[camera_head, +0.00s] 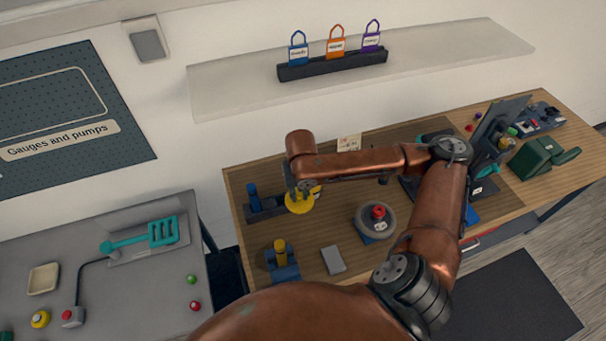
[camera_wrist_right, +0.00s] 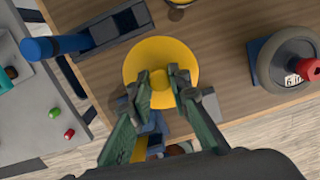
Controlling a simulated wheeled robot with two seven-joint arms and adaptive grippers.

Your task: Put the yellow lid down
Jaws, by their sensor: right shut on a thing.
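The yellow lid (camera_head: 298,206) is a round disc with a small knob. It shows large in the right wrist view (camera_wrist_right: 160,52). My right gripper (camera_head: 302,188) is above the lid, and its two green fingers (camera_wrist_right: 162,80) are shut on the knob. How much room is under the lid, I cannot tell. My left gripper is not in view.
A dark holder (camera_head: 266,212) carries a blue cylinder (camera_head: 253,194). A blue stand with a yellow cylinder (camera_head: 280,247), a grey block (camera_head: 333,260) and a wheel with a red knob (camera_head: 363,221) stand nearby. A grey table (camera_head: 135,285) is at left.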

